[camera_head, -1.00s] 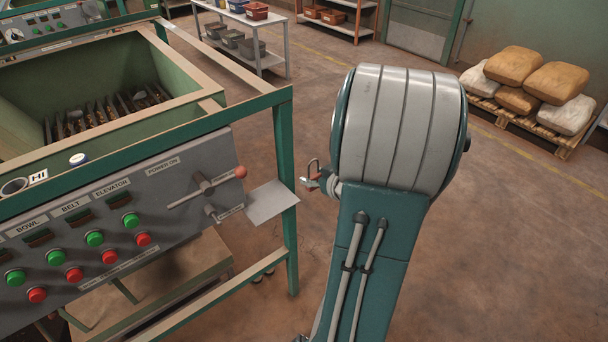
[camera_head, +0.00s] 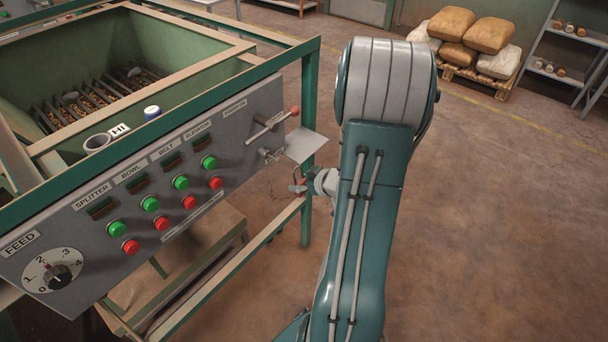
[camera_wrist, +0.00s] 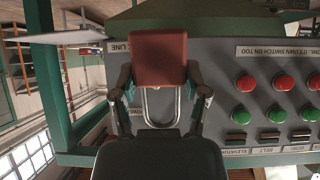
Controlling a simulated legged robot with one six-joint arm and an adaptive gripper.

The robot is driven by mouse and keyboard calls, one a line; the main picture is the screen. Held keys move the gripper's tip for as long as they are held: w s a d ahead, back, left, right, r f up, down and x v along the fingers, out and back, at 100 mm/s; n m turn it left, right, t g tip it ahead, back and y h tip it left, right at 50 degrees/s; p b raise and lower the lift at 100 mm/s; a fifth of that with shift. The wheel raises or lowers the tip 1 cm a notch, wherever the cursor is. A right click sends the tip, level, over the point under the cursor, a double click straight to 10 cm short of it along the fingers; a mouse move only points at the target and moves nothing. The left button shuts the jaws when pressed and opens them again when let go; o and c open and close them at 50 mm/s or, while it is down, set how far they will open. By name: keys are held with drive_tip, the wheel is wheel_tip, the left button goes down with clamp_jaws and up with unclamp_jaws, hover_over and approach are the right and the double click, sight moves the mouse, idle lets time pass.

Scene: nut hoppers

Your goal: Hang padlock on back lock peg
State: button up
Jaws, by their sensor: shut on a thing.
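The red padlock (camera_wrist: 158,58) is in my gripper (camera_wrist: 160,84), with a finger on either side and its bright shackle (camera_wrist: 148,105) showing below the red body. In the head view the padlock (camera_head: 300,186) is small, at the tip of my gripper (camera_head: 306,185), just right of and below the panel's end. A short grey peg (camera_head: 270,154) sticks out of the grey control panel (camera_head: 225,142), below the red-knobbed power lever (camera_head: 272,124). The padlock is apart from this peg. I cannot tell if it is the back lock peg; its label is unreadable.
Green and red buttons (camera_head: 181,183) line the panel, with a feed dial (camera_head: 55,276) at lower left. A green frame post (camera_head: 307,150) and a flat grey plate (camera_head: 305,146) stand close to my gripper. Open floor (camera_head: 500,220) lies to the right.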

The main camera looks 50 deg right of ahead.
drive_tip(key=shift+f, duration=0.15)
drive_tip(key=shift+w+d+f, duration=0.1)
drive_tip(key=shift+d, duration=0.35)
drive_tip(key=shift+w+d+f, duration=0.1)
drive_tip(key=shift+d, duration=0.35)
drive_tip(key=shift+w+d+f, duration=0.1)
drive_tip(key=shift+w+d, duration=0.1)
drive_tip(key=shift+d, duration=0.1)
drive_tip(key=shift+w, duration=0.2)
drive_tip(key=w+a+f, duration=0.1)
drive_tip(key=w+a, duration=0.1)
drive_tip(key=w, duration=0.6)
drive_tip(key=shift+w, duration=0.35)
